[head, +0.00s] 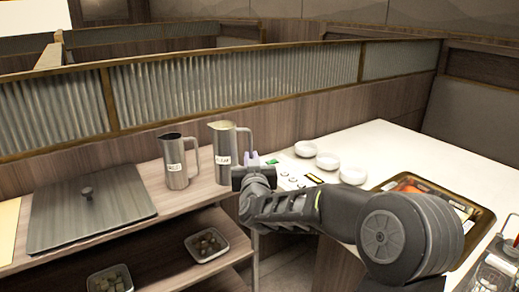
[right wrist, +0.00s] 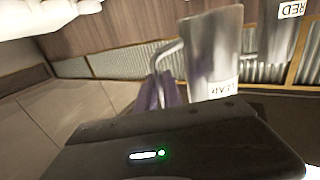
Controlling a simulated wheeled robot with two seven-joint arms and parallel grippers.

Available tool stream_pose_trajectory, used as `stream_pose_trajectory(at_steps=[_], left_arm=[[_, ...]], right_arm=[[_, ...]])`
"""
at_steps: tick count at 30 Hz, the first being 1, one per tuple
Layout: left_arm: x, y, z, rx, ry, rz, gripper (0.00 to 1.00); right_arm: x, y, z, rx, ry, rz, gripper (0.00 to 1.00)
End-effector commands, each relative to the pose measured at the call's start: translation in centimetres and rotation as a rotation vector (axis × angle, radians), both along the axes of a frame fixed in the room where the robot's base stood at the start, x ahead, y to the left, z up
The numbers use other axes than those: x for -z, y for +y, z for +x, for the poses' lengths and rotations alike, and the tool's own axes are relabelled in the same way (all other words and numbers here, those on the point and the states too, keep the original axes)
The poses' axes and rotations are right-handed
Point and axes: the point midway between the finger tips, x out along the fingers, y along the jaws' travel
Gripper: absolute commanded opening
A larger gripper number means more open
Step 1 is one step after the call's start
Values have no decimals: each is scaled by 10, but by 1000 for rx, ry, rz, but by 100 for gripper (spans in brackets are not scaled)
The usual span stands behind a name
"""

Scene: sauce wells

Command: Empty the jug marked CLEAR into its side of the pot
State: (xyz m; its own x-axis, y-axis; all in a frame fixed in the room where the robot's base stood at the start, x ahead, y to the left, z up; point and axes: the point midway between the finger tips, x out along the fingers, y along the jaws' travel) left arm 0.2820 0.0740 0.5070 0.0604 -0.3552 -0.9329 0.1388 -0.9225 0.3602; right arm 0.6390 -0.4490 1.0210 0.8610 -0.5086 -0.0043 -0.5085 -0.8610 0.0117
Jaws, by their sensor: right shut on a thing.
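The jug marked CLEAR (head: 223,142) is a metal jug with a white label and a pale inside. My left gripper is not in view.
A second metal jug (head: 178,168) with a label stands just left. A dark lid with a knob (head: 60,215) lies on the counter. A ribbed-glass partition (head: 235,80) runs behind.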

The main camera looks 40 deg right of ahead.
Motion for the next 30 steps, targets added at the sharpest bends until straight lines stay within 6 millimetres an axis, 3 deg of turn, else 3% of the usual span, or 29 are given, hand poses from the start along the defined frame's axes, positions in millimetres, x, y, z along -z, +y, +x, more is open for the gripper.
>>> stream_pose_trajectory(at_steps=[5, 11, 18, 21, 27, 30], left_arm=[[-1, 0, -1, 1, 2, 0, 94], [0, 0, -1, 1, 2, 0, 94], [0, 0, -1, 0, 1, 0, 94], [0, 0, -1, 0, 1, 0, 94], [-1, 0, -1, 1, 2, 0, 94], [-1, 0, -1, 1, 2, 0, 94]], right_arm=[[23, 32, -4, -67, -5, 0, 0], [68, 85, -10, -180, -1, 2, 0], [149, 183, -21, -388, 2, 6, 0], [173, 214, -25, -454, -2, 7, 0], [201, 250, -29, -532, -6, 5, 0], [203, 250, -29, -533, -8, 5, 0]])
